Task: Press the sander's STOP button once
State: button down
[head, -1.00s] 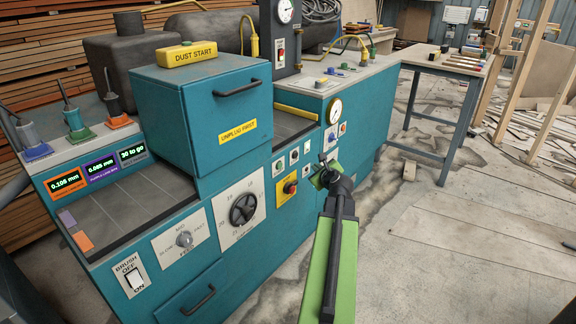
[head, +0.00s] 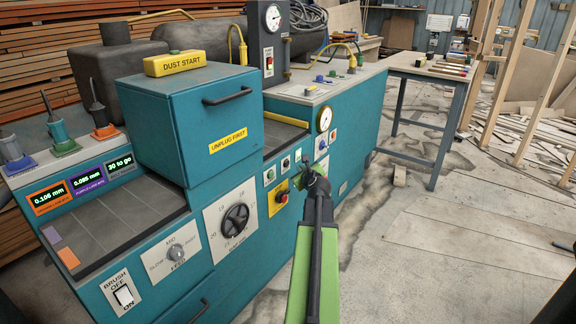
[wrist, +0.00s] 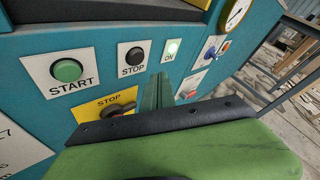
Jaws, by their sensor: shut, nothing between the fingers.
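The teal sander's front panel carries a black STOP button (wrist: 134,57) on a white plate, which also shows in the head view (head: 285,163). A green START button (wrist: 67,70) is left of it and a lit green ON lamp (wrist: 172,49) right of it. Below is a yellow STOP plate (wrist: 88,109) with a red mushroom button, partly hidden by my gripper. My gripper (wrist: 158,92) is shut and empty, its tips below and right of the black STOP button. In the head view my gripper (head: 300,182) is by the panel; I cannot tell whether it touches.
A large black dial (head: 235,218) is lower left. A drawer box (head: 215,110) overhangs the left part. Open floor lies to the right.

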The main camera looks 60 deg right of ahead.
jog(key=shift+w, duration=1.35)
dwell(1.0)
jog(key=shift+w, duration=0.45)
jog(key=shift+w, duration=0.4)
dwell(0.5)
jog(key=shift+s, duration=0.85)
jog(key=shift+s, duration=2.5)
